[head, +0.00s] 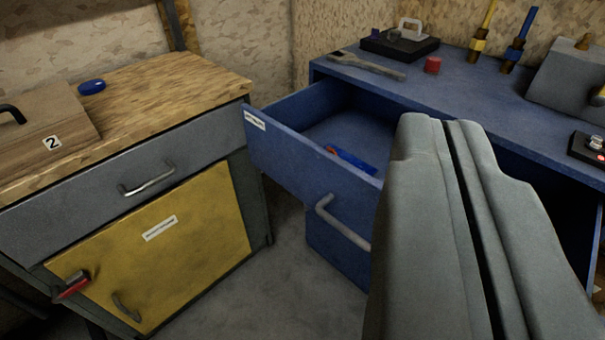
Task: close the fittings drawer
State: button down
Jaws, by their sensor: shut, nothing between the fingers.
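A blue drawer (285,155) with a white label at its upper left stands pulled out of the blue workbench (480,100). The label's text is too small to read. A blue item with a red part (350,160) lies inside the drawer. A grey bar handle (340,222) shows below, and its right end is hidden by my gripper. My gripper (437,120) is large in the right foreground, its two grey fingers closed together and empty. It hides the right part of the drawer front. I cannot tell how far the fingertips are from the drawer.
A wooden-topped cabinet (170,85) with a grey drawer (120,185) and yellow door (160,250) stands at left, close to the open drawer's left corner. A wrench (367,66) and red cylinder (432,65) lie on the workbench. Bare floor (270,290) shows between the cabinets.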

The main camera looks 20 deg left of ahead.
jog(key=w+a+f+n+g, duration=0.4)
jog(key=w+a+f+n, duration=0.2)
jog(key=w+n, duration=0.15)
jog(key=w+a+f+n+g, duration=0.3)
jog(key=w+a+f+n, duration=0.2)
jog(key=w+n, duration=0.25)
jog(key=w+a+f+n+g+h, duration=0.1)
jog(key=w+a+f+n+h, duration=0.1)
jog(key=w+a+f+n, duration=0.45)
jog(key=w+a+f+n+g+h, duration=0.2)
jog(key=w+a+f+n, duration=0.2)
jog(key=a+f+n, duration=0.45)
send_near(269, 156)
notch_tip(269, 156, down, 5)
jog(key=w, duration=0.2)
jog(key=shift+w+d+r, duration=0.1)
jog(key=shift+w+d, duration=0.6)
jog(key=shift+d, duration=0.1)
